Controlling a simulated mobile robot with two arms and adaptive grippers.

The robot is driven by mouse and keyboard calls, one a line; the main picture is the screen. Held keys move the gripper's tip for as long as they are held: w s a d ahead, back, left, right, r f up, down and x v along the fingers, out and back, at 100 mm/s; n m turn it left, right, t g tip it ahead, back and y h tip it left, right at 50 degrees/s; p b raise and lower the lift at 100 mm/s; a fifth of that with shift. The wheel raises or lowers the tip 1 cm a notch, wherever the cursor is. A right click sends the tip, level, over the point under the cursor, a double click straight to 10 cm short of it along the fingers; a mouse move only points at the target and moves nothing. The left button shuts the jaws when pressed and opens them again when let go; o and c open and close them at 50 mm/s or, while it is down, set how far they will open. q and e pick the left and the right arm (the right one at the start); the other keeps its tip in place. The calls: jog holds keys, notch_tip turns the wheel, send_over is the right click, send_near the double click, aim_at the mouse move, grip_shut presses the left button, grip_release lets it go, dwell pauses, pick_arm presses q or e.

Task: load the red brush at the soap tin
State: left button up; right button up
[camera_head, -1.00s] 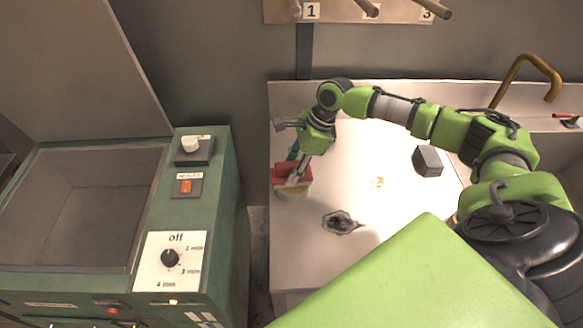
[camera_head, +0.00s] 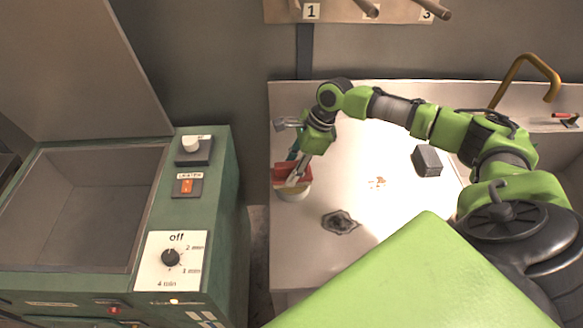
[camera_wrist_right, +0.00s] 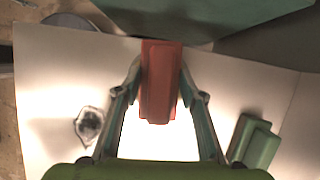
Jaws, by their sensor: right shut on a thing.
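My right gripper (camera_head: 298,172) is shut on the red brush (camera_head: 284,171), at the left side of the white worktop. In the right wrist view, the red brush (camera_wrist_right: 160,85) stands between the two fingers of my right gripper (camera_wrist_right: 161,92). The round, pale soap tin (camera_head: 293,194) is directly below the brush in the head view. The brush and gripper hide part of the tin, and I cannot tell whether the brush touches what is inside. My left gripper is not in view.
A green machine (camera_head: 222,215) with an open bin stands at the left. The worktop's middle is mostly clear.

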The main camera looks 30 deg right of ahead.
aim_at(287, 164)
jog(key=shift+s+f+p, duration=0.15)
jog(key=shift+p, duration=0.4)
dwell(1.8)
notch_tip(287, 164, up, 5)
jog(key=p, duration=0.7)
jog(key=shift+r+p, duration=0.55)
jog(key=shift+r, duration=0.6)
jog(key=shift+a, duration=0.1)
